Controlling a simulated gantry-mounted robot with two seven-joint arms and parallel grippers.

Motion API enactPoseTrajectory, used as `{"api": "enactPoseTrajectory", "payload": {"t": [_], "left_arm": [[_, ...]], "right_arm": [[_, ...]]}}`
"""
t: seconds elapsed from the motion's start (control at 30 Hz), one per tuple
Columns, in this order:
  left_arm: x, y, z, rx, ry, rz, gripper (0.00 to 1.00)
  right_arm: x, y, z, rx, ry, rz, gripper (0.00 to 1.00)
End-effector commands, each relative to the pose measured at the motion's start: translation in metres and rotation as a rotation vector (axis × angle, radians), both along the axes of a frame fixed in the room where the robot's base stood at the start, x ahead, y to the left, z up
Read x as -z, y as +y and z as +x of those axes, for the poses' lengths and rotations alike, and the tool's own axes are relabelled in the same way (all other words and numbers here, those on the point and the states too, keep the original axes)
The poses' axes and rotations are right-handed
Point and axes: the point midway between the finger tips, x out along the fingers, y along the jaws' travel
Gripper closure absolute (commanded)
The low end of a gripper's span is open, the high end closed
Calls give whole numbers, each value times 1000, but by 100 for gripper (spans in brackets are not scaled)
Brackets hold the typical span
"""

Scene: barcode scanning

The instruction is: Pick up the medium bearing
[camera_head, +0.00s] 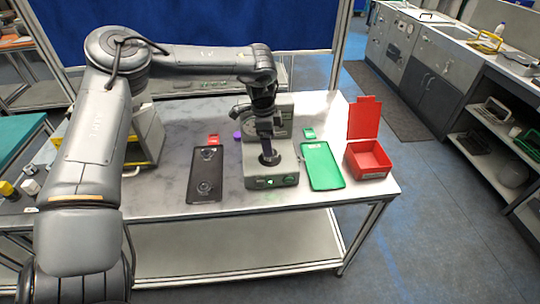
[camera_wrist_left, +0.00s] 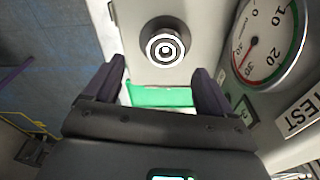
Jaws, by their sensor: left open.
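A round metal part with concentric rings (camera_wrist_left: 166,48) shows on the grey test device in the left wrist view. I cannot tell whether it is the medium bearing or a part of the device. My left gripper (camera_head: 269,157) points down over the front of the device (camera_head: 285,180). In the left wrist view its fingers (camera_wrist_left: 160,82) are apart, with nothing held between them. Two ring-shaped bearings (camera_head: 204,187) lie on the black tray (camera_head: 203,170), left of the device; their sizes are hard to compare. My right gripper is not in view.
A green tray (camera_head: 320,165) lies right of the device, with an open red box (camera_head: 367,158) beyond it. A pressure gauge (camera_wrist_left: 268,40) is on the device, close to the gripper's right side. The table's (camera_head: 240,202) front strip is clear.

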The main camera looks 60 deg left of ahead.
Motion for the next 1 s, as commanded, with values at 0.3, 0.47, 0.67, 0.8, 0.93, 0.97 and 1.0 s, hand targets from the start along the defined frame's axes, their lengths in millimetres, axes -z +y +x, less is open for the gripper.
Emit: {"api": "enactPoseTrajectory", "payload": {"t": [0.3, 0.47, 0.67, 0.8, 0.93, 0.97, 1.0], "left_arm": [[39, 6, 2, -1, 4, -1, 16], [49, 6, 3, -1, 1, -1, 16], [50, 6, 4, -1, 1, -1, 16], [50, 6, 4, -1, 1, -1, 30], [50, 6, 4, -1, 1, -1, 49], [50, 6, 3, -1, 1, -1, 54], [50, 6, 4, -1, 1, -1, 60]], "right_arm": [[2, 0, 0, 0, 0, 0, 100], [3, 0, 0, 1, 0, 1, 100], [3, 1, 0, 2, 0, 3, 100], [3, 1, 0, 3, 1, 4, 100], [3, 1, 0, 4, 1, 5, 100], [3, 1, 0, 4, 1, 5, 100], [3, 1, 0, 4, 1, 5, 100]]}}
